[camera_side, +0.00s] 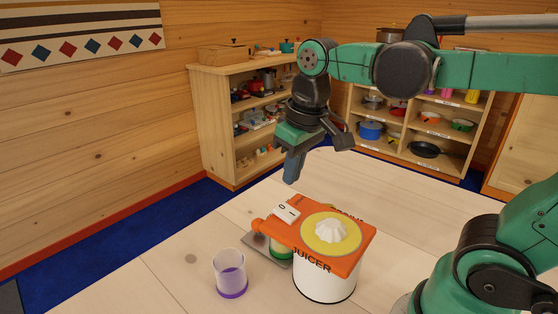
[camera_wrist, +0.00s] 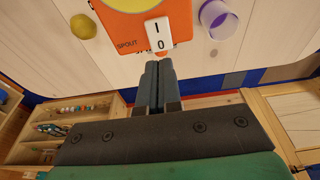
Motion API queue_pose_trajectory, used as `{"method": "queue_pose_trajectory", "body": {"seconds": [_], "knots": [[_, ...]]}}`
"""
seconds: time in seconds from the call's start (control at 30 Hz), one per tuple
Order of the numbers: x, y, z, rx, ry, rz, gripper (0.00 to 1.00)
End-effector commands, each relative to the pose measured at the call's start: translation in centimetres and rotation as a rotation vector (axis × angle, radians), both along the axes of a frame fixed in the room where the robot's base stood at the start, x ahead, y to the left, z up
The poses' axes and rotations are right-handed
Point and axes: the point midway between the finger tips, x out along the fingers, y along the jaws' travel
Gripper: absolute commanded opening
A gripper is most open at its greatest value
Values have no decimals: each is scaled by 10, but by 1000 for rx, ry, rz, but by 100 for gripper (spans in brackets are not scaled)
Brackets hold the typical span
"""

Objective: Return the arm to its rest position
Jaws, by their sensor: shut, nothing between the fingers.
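My gripper (camera_side: 291,172) is shut and empty, pointing down above the table behind the juicer's switch end. In the wrist view its two fingers (camera_wrist: 158,68) lie together, pointing toward the switch. The juicer (camera_side: 279,229) has an orange top, a white body and a pale reamer on a yellow disc. Its orange top also shows in the wrist view (camera_wrist: 115,22). The white switch (camera_side: 287,213) is marked I and 0 and also shows in the wrist view (camera_wrist: 158,36). A gap shows between fingers and switch in the side view.
A clear cup with a purple base (camera_side: 230,278) stands left of the juicer. A green item (camera_side: 281,252) sits under the spout on a grey plate. Shelves (camera_side: 222,130) with toys and pots stand behind.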

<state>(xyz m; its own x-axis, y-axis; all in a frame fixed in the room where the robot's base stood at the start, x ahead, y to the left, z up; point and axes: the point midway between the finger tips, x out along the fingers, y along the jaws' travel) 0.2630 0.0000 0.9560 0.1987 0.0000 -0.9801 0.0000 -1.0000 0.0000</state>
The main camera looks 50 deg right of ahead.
Motion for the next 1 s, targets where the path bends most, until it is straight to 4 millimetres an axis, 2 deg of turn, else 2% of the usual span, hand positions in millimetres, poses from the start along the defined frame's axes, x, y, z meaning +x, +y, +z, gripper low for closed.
{"method": "queue_pose_trajectory", "body": {"seconds": [0.37, 0.7, 1.0], "knots": [[-1, 0, 2, 0, -10, 0, 0], [-6, 0, -38, 0, -364, 0, 0], [-6, 0, -42, 0, -423, 0, 0]]}}
